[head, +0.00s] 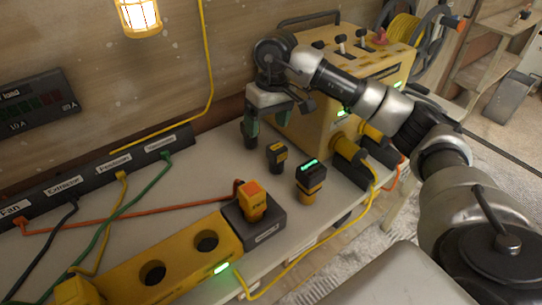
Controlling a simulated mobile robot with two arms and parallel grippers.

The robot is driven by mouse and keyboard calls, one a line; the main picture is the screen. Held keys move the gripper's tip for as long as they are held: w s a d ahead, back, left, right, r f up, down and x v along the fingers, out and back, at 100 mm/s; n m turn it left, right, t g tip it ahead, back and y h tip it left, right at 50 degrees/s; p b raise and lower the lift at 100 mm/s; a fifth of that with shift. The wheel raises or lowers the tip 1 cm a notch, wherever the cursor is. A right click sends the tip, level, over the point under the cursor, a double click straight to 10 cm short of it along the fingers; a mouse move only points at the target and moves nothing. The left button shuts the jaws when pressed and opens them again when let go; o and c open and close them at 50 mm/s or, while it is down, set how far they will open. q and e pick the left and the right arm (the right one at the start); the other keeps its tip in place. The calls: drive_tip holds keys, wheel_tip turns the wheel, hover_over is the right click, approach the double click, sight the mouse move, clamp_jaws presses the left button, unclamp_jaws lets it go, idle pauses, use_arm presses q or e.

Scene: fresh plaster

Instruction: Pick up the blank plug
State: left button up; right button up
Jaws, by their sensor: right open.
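A small dark plug with a yellow label on top (277,157) stands upright on the grey bench; it looks like the blank plug, though its label is too small to read. My right gripper (266,127) is open and points down just behind and above this plug. Its fingers look empty and apart from the plug. My left gripper is not in view.
A black-and-yellow device with a green display (310,182) stands close to the plug. An orange plug (253,201) sits in a dark block. A yellow socket strip (180,262), a black labelled strip (95,180) with cables and a yellow machine (330,95) surround the bench.

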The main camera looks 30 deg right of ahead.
sight(277, 146)
drive_tip(key=shift+w+d+r+h, duration=0.1)
drive_tip(key=shift+d+r+h, duration=0.15)
drive_tip(key=shift+d, duration=0.35)
drive_tip(key=shift+w+d+r+h, duration=0.1)
drive_tip(key=shift+d+h, duration=0.15)
drive_tip(key=shift+d, duration=0.35)
drive_tip(key=shift+s+d, duration=0.1)
drive_tip(key=shift+d, duration=0.3)
wheel_tip(277, 146, down, 5)
drive_tip(key=shift+f+p, duration=0.1)
drive_tip(key=shift+p, duration=0.2)
drive_tip(key=shift+a+f+p, duration=0.15)
drive_tip(key=shift+f+p, duration=0.55)
drive_tip(key=shift+f, duration=1.9)
drive_tip(key=c, duration=1)
wheel_tip(277, 146, up, 10)
drive_tip(key=shift+r+b, duration=0.1)
drive_tip(key=shift+b, duration=0.65)
